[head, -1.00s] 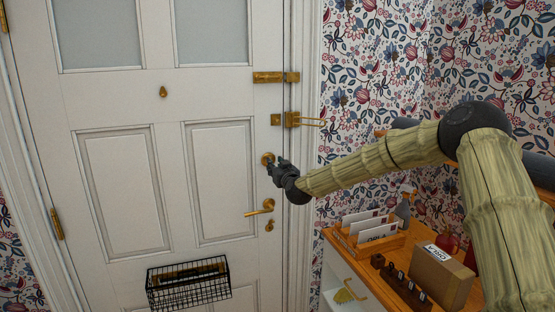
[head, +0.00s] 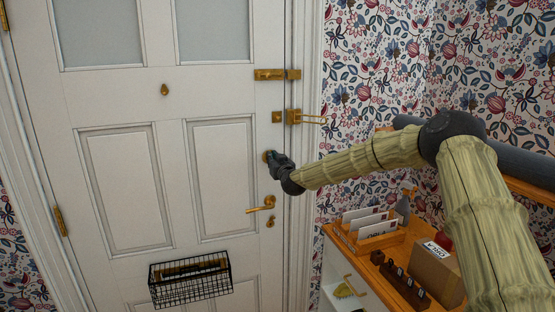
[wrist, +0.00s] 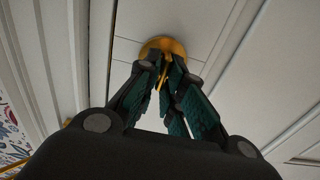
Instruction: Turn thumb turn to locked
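The brass thumb turn (head: 265,156) is on the right side of the white door (head: 165,105), above the lever handle (head: 262,206). My gripper (head: 272,157) is right at it and hides most of it in the head view. In the wrist view the round brass plate of the thumb turn (wrist: 163,46) shows beyond the fingertips. Its narrow tab lies between the two dark green fingers of my gripper (wrist: 165,72), which are drawn in close on it. Whether the bolt is locked does not show.
A brass bolt (head: 275,75) and a door guard (head: 292,117) sit above the thumb turn. A black wire basket (head: 190,282) hangs low on the door. A wooden-topped cabinet with a letter rack (head: 378,237) and a cardboard box (head: 433,272) stands under my arm.

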